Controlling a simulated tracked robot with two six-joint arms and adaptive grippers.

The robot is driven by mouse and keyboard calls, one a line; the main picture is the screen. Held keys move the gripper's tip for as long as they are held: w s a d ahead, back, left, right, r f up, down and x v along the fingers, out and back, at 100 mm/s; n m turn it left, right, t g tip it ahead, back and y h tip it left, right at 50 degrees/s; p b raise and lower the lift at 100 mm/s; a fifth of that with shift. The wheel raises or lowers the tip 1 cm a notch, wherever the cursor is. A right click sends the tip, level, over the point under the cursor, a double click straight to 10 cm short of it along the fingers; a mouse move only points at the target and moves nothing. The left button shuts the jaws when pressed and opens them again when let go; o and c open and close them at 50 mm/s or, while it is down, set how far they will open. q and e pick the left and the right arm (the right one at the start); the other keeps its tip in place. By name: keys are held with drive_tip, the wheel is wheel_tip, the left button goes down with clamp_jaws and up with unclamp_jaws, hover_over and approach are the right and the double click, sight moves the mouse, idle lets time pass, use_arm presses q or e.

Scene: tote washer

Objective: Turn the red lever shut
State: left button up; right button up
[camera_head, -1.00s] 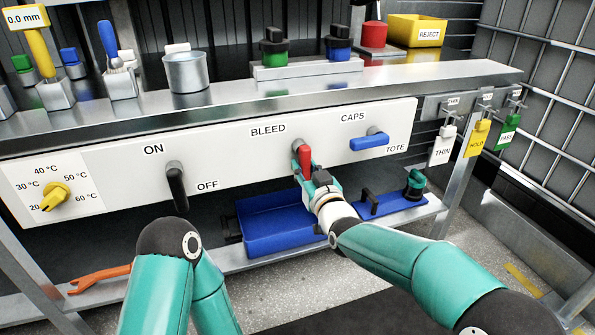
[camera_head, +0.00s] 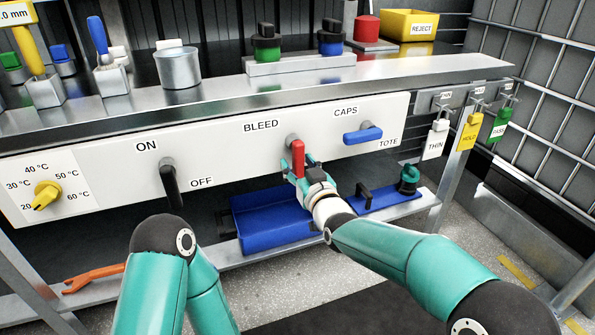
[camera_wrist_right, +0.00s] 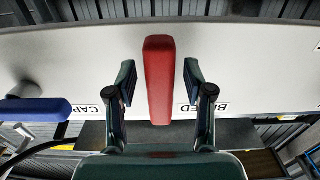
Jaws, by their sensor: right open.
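The red lever (camera_head: 298,159) sits under the BLEED label on the white panel (camera_head: 230,155) and points down from its grey hub (camera_head: 291,140). My right gripper (camera_head: 292,172) is just in front of it, below the hub. In the right wrist view the red lever (camera_wrist_right: 159,80) stands between the two open fingers of my right gripper (camera_wrist_right: 159,85), with a gap visible on each side. My left arm comes in at the lower left, but its gripper cannot be made out.
A black ON/OFF lever (camera_head: 171,184) hangs left on the panel. A blue CAPS/TOTE lever (camera_head: 362,135) is to the right. A blue bin (camera_head: 270,235) lies on the shelf below. Tagged padlocks (camera_head: 467,135) hang at the right.

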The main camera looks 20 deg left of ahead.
drive_tip(key=v, duration=1.2)
